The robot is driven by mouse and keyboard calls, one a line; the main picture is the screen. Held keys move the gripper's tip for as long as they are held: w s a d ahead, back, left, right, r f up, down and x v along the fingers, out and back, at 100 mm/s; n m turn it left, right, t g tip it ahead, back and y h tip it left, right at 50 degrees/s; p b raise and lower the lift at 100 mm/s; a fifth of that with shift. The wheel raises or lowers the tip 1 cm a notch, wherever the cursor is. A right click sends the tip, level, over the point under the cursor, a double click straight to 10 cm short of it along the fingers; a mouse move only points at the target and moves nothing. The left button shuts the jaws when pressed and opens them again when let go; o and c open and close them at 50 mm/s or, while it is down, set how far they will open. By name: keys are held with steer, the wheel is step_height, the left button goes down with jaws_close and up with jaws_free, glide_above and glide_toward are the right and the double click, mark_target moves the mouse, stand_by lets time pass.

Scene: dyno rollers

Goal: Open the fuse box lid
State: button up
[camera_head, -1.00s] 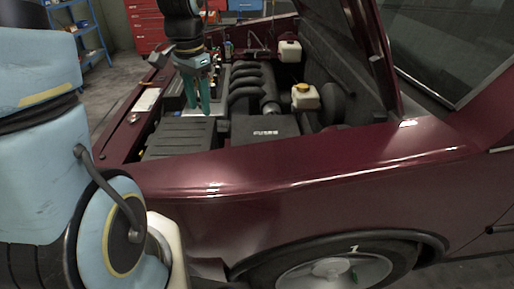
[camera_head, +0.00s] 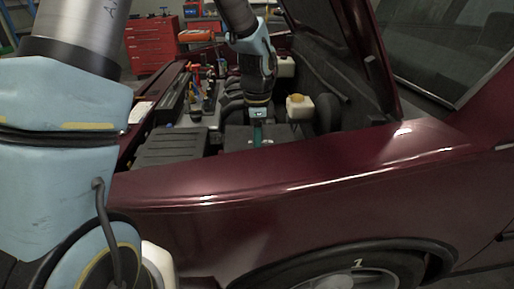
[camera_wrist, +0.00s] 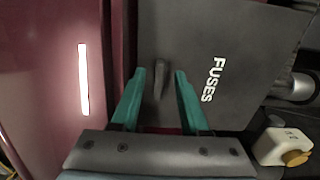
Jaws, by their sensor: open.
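The fuse box lid (camera_wrist: 225,40) is a dark grey flat panel marked "FUSES" in white, and it looks closed. A small raised tab (camera_wrist: 161,80) stands near its edge. My gripper (camera_wrist: 160,72) is open, its two green fingers on either side of the tab, with no clear contact visible. In the head view my gripper (camera_head: 257,132) points down over the fuse box (camera_head: 283,133), behind the near fender. My arm and the fender hide part of the box there.
The maroon fender (camera_head: 300,185) runs along the near side of the engine bay. A white reservoir with a yellow cap (camera_head: 299,107) stands right of my gripper. The raised hood (camera_head: 335,30) is close on the right. Bottles and tools (camera_head: 196,95) stand behind on the left.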

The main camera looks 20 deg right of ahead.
steer(key=shift+f, duration=0.95)
jaws_close()
stand_by(0.8)
